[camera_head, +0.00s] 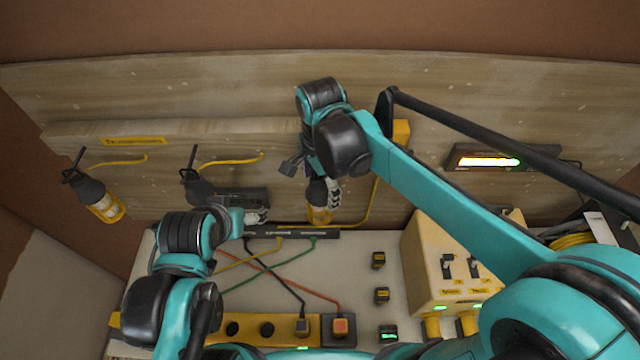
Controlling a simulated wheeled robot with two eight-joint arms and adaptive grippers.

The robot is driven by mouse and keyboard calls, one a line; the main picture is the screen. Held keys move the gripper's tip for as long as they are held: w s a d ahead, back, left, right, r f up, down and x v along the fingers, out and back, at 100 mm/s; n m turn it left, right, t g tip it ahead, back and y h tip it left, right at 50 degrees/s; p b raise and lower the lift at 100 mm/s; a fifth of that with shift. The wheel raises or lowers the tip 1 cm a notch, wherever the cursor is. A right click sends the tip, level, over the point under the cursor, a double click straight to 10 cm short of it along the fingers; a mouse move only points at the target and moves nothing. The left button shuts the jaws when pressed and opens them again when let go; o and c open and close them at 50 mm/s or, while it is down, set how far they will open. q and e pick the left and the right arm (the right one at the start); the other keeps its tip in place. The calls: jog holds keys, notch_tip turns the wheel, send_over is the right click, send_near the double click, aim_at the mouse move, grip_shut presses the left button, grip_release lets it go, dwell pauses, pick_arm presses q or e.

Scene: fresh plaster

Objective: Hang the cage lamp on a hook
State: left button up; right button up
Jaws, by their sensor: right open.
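A cage lamp with a black top and yellow cage (318,213) is upright just below my right gripper (314,184). That gripper is open, its fingers on either side of the lamp's upper part. The wrist hides the lamp's top and whatever holds it. A second cage lamp (103,203) hangs tilted from a black hook (76,160) at the far left.
A wooden backboard (240,85) carries the hooks and a lit strip lamp (487,161). Below are a black power bar (290,234) with coloured cables, a yellow socket strip (250,327) and a cream switch box (425,262). A yellow cable (373,205) runs beside the right gripper.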

notch_tip(320, 180, up, 12)
dwell(0.5)
